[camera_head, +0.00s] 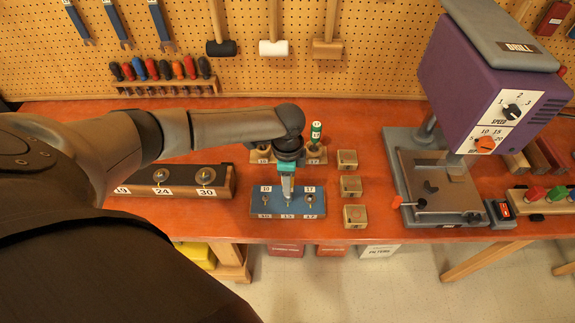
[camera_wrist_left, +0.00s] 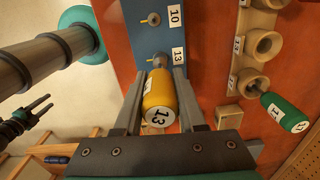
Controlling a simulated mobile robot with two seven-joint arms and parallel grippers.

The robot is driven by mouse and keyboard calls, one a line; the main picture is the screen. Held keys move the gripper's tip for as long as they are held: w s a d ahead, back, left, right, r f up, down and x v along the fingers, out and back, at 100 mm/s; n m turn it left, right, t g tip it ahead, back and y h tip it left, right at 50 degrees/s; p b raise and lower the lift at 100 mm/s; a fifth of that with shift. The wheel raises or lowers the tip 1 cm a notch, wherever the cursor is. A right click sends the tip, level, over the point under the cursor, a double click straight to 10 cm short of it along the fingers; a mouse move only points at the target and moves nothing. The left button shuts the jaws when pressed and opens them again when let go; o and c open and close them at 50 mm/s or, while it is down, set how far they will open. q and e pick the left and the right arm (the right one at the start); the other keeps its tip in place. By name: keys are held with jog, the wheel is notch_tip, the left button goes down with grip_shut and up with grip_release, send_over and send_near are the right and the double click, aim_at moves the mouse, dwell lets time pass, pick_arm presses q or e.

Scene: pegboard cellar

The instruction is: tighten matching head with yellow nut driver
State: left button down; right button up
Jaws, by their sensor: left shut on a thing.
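My left gripper (camera_head: 287,190) is over the middle of the blue block (camera_head: 258,201), shut on the yellow nut driver (camera_wrist_left: 160,95). The driver's end label reads 13. In the left wrist view it lines up with the head beside the 13 label (camera_wrist_left: 157,60); I cannot tell whether its socket touches that head. The head labelled 10 (camera_wrist_left: 153,19) is uncovered beside it. In the head view the 17 head (camera_head: 309,202) is at the block's right, and my gripper hides the driver. My right gripper (camera_wrist_left: 42,105) shows small in the left wrist view, its fingers apart and empty.
A green driver (camera_head: 316,132) stands in the wooden rack (camera_head: 316,155) behind the block. A block with 24 and 30 labels (camera_head: 180,191) lies to the left.

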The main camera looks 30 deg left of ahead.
pick_arm(q)
jog(key=shift+s, duration=0.1)
dwell(0.3)
jog(key=shift+r, duration=3.6)
jog(key=c, duration=1.1)
grip_release()
jog(key=shift+c, duration=0.2)
grip_shut()
